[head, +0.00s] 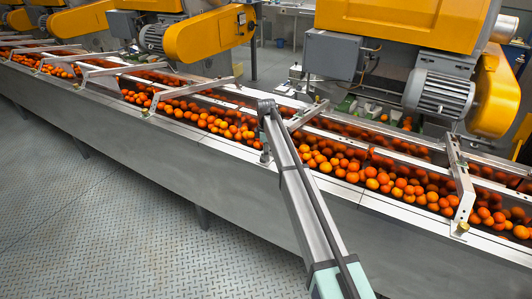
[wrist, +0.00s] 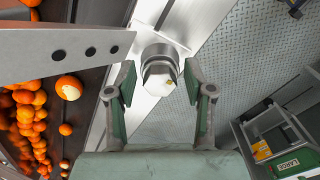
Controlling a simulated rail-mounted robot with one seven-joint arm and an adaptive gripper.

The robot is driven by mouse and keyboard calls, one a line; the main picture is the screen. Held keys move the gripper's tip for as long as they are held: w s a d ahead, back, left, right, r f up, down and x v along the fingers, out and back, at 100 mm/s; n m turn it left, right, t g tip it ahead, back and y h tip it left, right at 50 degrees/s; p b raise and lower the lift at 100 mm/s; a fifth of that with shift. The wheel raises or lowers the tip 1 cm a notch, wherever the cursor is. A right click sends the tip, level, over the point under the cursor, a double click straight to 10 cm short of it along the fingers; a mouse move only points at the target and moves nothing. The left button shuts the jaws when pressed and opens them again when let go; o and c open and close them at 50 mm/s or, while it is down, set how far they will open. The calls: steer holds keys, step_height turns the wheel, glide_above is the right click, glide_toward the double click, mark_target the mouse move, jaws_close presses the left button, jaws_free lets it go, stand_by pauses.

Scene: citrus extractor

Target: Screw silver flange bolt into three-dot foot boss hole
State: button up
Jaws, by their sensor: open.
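A silver round piece with a flat faceted end, which looks like the silver flange bolt (wrist: 160,68), stands at the pale metal rail beside the conveyor in the wrist view. My gripper (wrist: 160,84) is open, with one finger on each side of it. I see a gap on both sides and no clear contact. The bolt's lower end and the boss hole are hidden. A grey bracket plate with three dark dots (wrist: 70,45) reaches in from the left, close to the bolt. In the head view my arm covers most of this spot.
Oranges (head: 400,185) fill the conveyor behind the front rail (head: 385,205). Other brackets (head: 458,180) cross it, with a brass-coloured bolt (head: 462,228) at the right one. A frame with a "LARGE" label (wrist: 289,164) stands at lower right. Patterned floor (head: 110,220) lies open in front.

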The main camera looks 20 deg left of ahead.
steer(key=shift+n, duration=0.4)
steer(key=shift+n, duration=0.8)
steer(key=shift+w+n, duration=0.1)
steer(key=shift+n, duration=0.8)
steer(key=shift+a+n, duration=0.1)
steer(key=shift+n, duration=0.7)
steer(key=shift+c, duration=0.4)
